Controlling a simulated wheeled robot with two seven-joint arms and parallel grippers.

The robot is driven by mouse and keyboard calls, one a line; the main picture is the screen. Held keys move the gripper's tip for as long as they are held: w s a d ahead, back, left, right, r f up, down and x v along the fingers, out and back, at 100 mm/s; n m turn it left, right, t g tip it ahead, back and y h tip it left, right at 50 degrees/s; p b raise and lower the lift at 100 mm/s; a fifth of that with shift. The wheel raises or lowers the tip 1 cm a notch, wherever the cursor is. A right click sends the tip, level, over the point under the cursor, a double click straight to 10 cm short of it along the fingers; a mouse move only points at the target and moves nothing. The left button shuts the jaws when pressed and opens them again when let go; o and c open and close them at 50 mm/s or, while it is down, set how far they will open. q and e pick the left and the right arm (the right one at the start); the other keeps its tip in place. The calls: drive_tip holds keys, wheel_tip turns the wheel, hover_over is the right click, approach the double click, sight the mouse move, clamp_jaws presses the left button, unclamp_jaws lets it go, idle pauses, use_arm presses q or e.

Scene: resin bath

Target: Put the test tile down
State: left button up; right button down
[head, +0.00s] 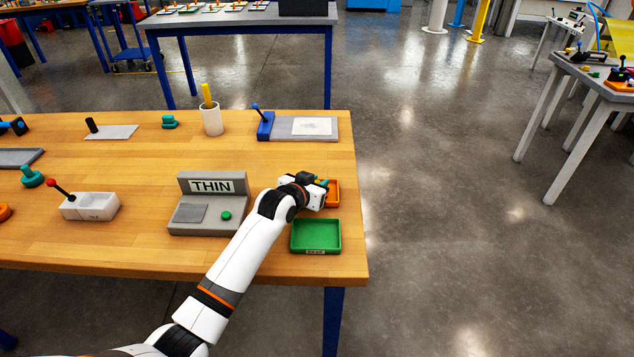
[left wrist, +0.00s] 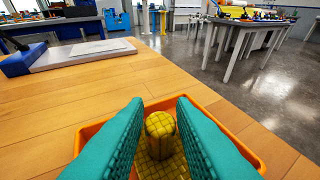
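The test tile (left wrist: 165,170), a yellow gridded piece with a rounded yellow knob (left wrist: 160,124), lies in the orange tray (left wrist: 248,147) in the left wrist view. My left gripper (left wrist: 160,108) has its two teal fingers apart, one on each side of the knob, with narrow gaps showing. In the head view my left gripper (head: 322,184) is over the orange tray (head: 334,194) near the table's right edge and hides most of the tile. My right gripper is in neither view.
An empty green tray (head: 316,236) stands just in front of the orange tray. A grey gauge reading THIN (head: 211,186) stands to the left. A blue-ended grey plate (head: 290,127) lies behind. The table's right edge is close by.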

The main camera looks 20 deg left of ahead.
use_arm(q)
drive_tip(key=shift+o, duration=1.1)
drive_tip(key=shift+r, duration=0.25)
drive_tip(key=shift+s+a, duration=0.1)
drive_tip(key=shift+s, duration=0.25)
drive_tip(key=v, duration=1.1)
drive_tip(key=shift+s+r, duration=0.1)
